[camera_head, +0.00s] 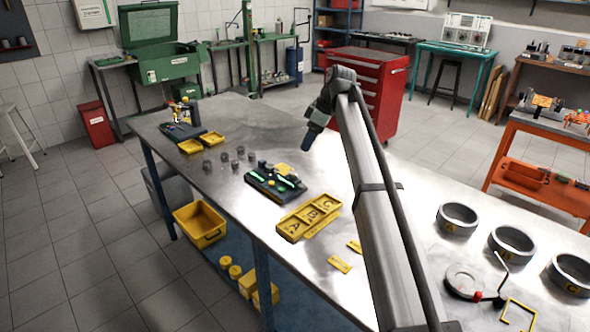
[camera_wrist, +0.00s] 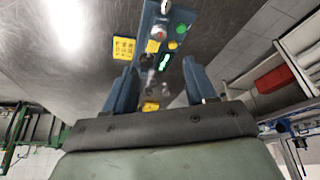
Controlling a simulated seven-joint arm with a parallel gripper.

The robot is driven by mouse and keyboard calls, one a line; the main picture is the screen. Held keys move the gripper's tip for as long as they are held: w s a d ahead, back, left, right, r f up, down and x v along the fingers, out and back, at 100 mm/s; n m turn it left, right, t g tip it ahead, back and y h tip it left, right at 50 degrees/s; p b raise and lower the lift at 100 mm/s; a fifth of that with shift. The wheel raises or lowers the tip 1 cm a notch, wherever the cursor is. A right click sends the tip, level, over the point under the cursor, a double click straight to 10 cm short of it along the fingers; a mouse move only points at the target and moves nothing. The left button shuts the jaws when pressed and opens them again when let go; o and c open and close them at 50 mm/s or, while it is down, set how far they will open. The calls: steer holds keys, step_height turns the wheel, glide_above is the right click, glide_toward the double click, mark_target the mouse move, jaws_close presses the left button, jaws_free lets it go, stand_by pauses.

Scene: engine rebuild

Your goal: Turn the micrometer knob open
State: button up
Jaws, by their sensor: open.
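My gripper (camera_head: 308,140) hangs above the steel bench near its far side, fingers pointing down. In the wrist view its two blue fingers (camera_wrist: 160,78) stand wide apart with nothing gripped between them. A dark fixture (camera_head: 262,190) with green parts lies on the bench, below and left of my gripper. In the wrist view a blue panel (camera_wrist: 182,18) with a pale round knob (camera_wrist: 158,32) and green and orange spots shows beyond the fingertips, apart from them. I cannot tell for certain which part is the micrometer or how its knob is turned.
A yellow lettered tray (camera_head: 308,218) lies in front of the fixture. Small grey cylinders (camera_head: 224,157) stand left of it. Several metal rings (camera_head: 457,218) and a round dish (camera_head: 463,280) occupy the right side. A red tool cabinet (camera_head: 370,85) stands behind the bench.

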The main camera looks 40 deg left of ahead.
mark_target(293, 172)
steer(key=x, duration=1.2)
steer(key=shift+s+a+f, duration=0.1)
steer(key=shift+s+f, duration=0.05)
steer(key=shift+f, duration=0.2)
jaws_close()
